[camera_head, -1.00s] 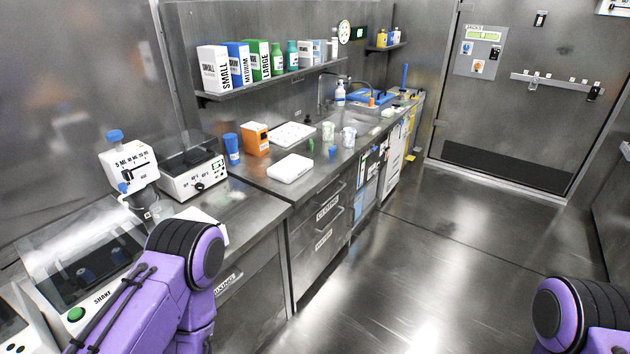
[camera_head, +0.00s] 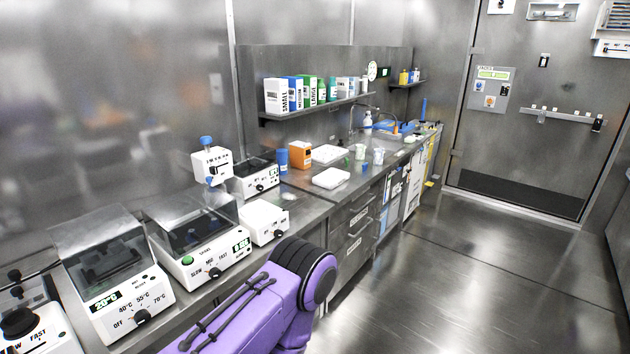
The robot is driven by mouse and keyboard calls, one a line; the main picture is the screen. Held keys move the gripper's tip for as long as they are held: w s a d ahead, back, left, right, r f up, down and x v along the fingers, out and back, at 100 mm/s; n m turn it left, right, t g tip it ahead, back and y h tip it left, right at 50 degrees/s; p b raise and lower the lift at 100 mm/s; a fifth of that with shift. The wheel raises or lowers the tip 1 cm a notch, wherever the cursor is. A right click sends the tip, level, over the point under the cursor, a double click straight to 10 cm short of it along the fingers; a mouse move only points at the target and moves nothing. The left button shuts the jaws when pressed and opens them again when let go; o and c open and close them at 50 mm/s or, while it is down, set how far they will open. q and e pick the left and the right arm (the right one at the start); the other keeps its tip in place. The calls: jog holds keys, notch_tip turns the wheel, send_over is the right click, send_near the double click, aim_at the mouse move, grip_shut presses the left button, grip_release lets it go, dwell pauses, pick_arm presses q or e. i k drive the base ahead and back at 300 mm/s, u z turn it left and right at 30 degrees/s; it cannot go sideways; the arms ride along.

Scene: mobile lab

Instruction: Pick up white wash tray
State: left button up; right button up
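Two flat white items lie on the steel counter in the head view. The nearer one, a plain white tray (camera_head: 331,179), is at the counter's front edge. The farther one, a white tray or rack (camera_head: 321,153) with small marks on top, lies behind it. I cannot tell which is the wash tray. My purple left arm rises from the bottom middle, well short of both. Neither of my grippers is in view.
Lab machines line the near counter, including a heater (camera_head: 112,270) and a shaker (camera_head: 198,240). An orange box (camera_head: 300,154) and blue cup (camera_head: 282,160) stand by the trays. A shelf (camera_head: 315,107) hangs above. The floor (camera_head: 440,285) at right is clear.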

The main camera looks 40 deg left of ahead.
aim_at(329, 179)
jog(key=u, duration=0.65)
jog(key=i, duration=0.6)
jog(key=u, duration=0.6)
jog(key=i, duration=0.8)
jog(key=z, duration=0.35)
